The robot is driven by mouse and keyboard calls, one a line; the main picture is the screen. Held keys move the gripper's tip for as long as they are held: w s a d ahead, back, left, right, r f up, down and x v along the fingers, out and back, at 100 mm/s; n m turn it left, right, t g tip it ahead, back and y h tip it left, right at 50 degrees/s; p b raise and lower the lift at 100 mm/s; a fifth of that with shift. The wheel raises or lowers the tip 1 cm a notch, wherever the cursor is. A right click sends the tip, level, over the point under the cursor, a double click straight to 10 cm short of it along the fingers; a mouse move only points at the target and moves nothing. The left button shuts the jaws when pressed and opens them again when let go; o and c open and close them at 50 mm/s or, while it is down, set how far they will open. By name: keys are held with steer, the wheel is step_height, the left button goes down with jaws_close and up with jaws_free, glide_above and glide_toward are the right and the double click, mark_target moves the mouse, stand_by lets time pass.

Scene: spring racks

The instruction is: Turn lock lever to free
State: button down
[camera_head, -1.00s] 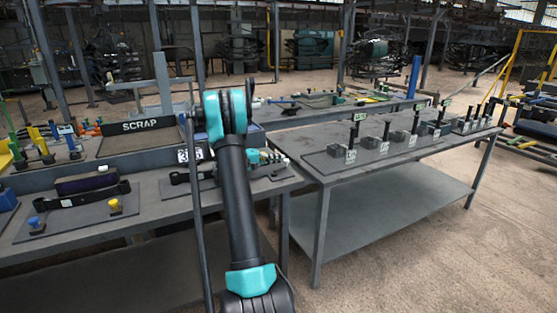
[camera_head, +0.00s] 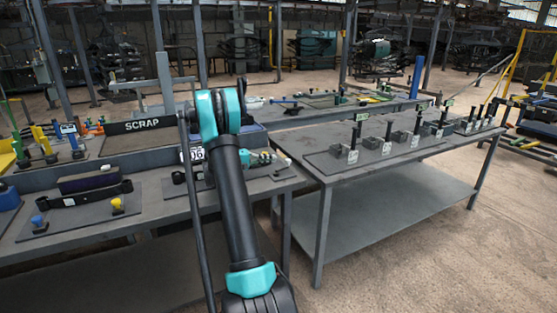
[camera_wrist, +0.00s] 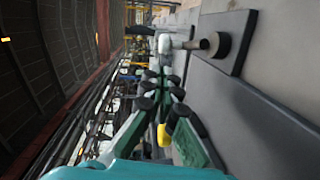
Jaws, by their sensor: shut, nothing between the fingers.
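In the wrist view, which looks sideways, my gripper (camera_wrist: 158,95) has dark-padded green fingers drawn together, with nothing visible between them. Just past the fingertips is a pale block (camera_wrist: 165,42) on a short rod leading to a dark round post (camera_wrist: 216,45), on a dark plate (camera_wrist: 238,28). This looks like the lever, but I cannot read free or locked. A small gap seems to separate block and fingertips. In the head view, my gripper (camera_head: 260,158) shows beside my arm, pointing right towards the pale tip (camera_head: 287,163). My arm hides part of that plate.
A yellow piece (camera_wrist: 163,136) shows beside the finger linkage. A bench with labelled black levers (camera_head: 388,130) stands to the right. The SCRAP tray (camera_head: 142,125) is at the left back. A purple-and-black fixture (camera_head: 90,184) and yellow knob (camera_head: 117,204) are front left.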

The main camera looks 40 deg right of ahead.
steer(key=v, duration=1.6)
steer(key=shift+a+r, duration=0.1)
steer(key=shift+a, duration=0.05)
steer(key=x, duration=1.9)
steer(key=shift+s+d, duration=0.2)
steer(key=shift+s, duration=0.2)
steer(key=shift+s+d, duration=0.35)
steer(key=shift+s, duration=0.35)
